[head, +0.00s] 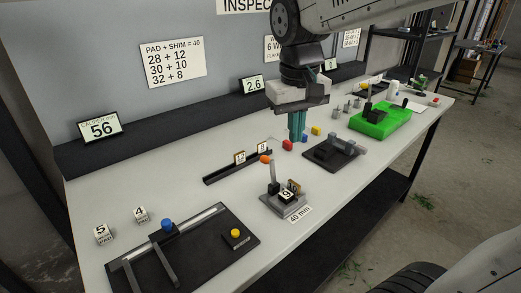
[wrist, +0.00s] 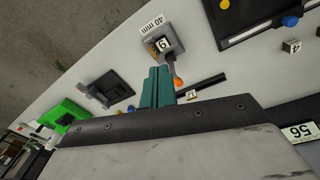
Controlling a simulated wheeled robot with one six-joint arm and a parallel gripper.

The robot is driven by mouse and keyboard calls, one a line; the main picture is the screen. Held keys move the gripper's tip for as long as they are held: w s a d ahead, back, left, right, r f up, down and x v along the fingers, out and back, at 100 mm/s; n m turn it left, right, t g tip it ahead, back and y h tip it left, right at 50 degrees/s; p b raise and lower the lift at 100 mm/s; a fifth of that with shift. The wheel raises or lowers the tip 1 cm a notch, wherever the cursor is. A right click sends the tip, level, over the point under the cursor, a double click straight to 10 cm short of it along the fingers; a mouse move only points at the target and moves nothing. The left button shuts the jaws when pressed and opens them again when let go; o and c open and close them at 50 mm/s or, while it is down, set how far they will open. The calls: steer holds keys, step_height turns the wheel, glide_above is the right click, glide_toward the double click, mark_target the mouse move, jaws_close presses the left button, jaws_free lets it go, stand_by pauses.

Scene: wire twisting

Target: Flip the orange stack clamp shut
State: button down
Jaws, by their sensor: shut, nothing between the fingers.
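The stack clamp is a grey base (head: 284,209) near the table's front middle, with a lever (head: 272,175) standing nearly upright. The lever ends in an orange knob (head: 266,159). In the wrist view the orange knob (wrist: 178,83) shows just right of my fingertips. My gripper (head: 297,138), with teal fingers, is shut and empty, above the table behind and to the right of the clamp in the head view. I cannot tell whether it touches the lever.
A black rail (head: 224,174) holding small number tiles lies behind the clamp. A red block (head: 287,145) and a black fixture (head: 335,151) are near my gripper. A green tray (head: 381,121) stands farther right, and a black slide gauge (head: 190,258) at front left.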

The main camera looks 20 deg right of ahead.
steer(key=w+a+f, duration=0.1)
steer(key=w+f, duration=0.1)
steer(key=w, duration=0.7)
steer(key=w+a+f+h, duration=0.1)
steer(key=w+f, duration=0.2)
steer(key=w, duration=0.7)
steer(key=shift+w+a+f+g, duration=0.2)
steer(key=shift+w+f+g, duration=0.1)
steer(key=shift+g, duration=0.1)
steer(key=shift+f, duration=0.1)
steer(key=s+d+f, duration=0.1)
steer(key=s+f, duration=0.3)
steer(key=f, duration=0.4)
steer(key=shift+f, duration=0.15)
